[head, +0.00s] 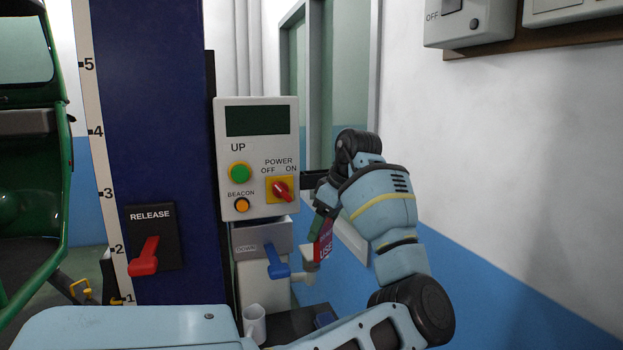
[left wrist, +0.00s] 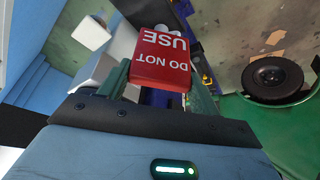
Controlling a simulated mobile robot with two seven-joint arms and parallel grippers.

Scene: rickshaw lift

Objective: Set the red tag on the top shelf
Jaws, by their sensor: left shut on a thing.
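The red tag (head: 325,244) with white lettering is in the jaws of my left gripper (head: 318,232), right of the control box in the head view. My gripper is shut on it and holds it in the air, pointing down. In the left wrist view the tag (left wrist: 160,64) reads "DO NOT USE" upside down between the green fingers. My arm hides part of the tag and the area behind it. I cannot make out for certain which surface is the top shelf. My right gripper is not in view.
A grey control box (head: 256,155) on the blue column (head: 145,90) has buttons and a red power switch. Below are a blue lever (head: 277,262) and a white cup (head: 254,322). A red release lever (head: 145,257) is at left. A wall box (head: 470,22) hangs upper right.

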